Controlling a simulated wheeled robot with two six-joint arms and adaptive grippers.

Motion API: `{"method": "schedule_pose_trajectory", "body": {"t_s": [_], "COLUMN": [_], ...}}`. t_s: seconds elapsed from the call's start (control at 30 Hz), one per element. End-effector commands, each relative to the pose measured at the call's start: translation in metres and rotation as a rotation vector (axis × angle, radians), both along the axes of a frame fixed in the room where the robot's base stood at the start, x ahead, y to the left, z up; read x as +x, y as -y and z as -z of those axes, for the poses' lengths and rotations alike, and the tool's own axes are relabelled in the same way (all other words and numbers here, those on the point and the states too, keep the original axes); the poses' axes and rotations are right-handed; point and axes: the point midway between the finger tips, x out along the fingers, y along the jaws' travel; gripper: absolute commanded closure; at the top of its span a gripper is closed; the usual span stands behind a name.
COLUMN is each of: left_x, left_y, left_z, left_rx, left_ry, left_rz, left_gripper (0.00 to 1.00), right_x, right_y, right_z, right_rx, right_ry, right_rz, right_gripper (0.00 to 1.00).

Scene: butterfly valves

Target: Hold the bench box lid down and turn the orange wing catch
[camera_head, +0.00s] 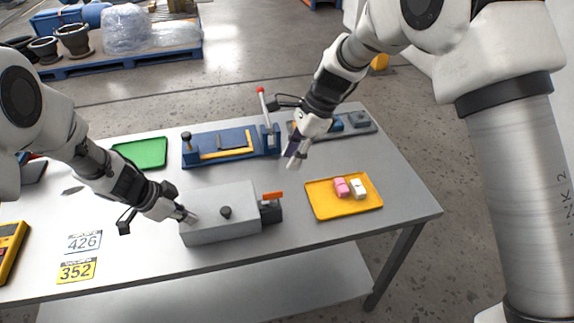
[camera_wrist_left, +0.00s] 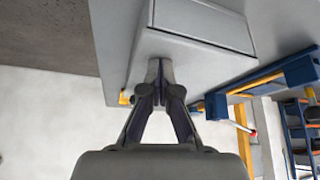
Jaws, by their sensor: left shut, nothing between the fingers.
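The grey bench box (camera_head: 222,232) stands on the bench with its lid (camera_head: 218,200) lying down. A dark round knob (camera_head: 225,212) is on the box. The orange wing catch (camera_head: 272,195) sits on a dark block at its right end. My left gripper (camera_head: 188,217) is shut and empty, its tips at the left end of the lid; the head view does not settle contact. In the left wrist view the shut fingertips (camera_wrist_left: 160,72) are close against the pale box (camera_wrist_left: 190,45). My right gripper (camera_head: 291,160) is above the bench, behind and right of the catch; its opening is unclear.
A blue fixture (camera_head: 200,139) with a red-tipped lever (camera_head: 264,100) stands behind the box. A yellow tray (camera_head: 325,209) with pink and white pieces lies to the right, a green tray (camera_head: 140,152) at back left. Number plates (camera_head: 76,270) lie front left.

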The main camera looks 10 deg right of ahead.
Motion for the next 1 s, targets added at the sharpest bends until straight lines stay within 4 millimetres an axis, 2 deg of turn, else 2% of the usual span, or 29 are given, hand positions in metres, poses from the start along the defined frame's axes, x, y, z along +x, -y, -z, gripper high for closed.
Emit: {"method": "schedule_pose_trajectory", "body": {"t_s": [0.27, 1.0], "left_x": [-0.001, 0.000], "left_y": [0.000, 0.000], "left_z": [0.000, -0.058], "left_rx": [0.001, 0.000], "left_ry": [-0.004, -0.001], "left_rz": [0.001, 0.000], "left_gripper": [1.00, 1.00], "right_x": [0.000, 0.000], "right_y": [0.000, 0.000], "right_z": [-0.002, -0.073], "right_rx": [0.000, 0.000], "right_ry": [0.000, 0.000], "right_rz": [0.000, 0.000], "right_gripper": [0.69, 0.69]}}
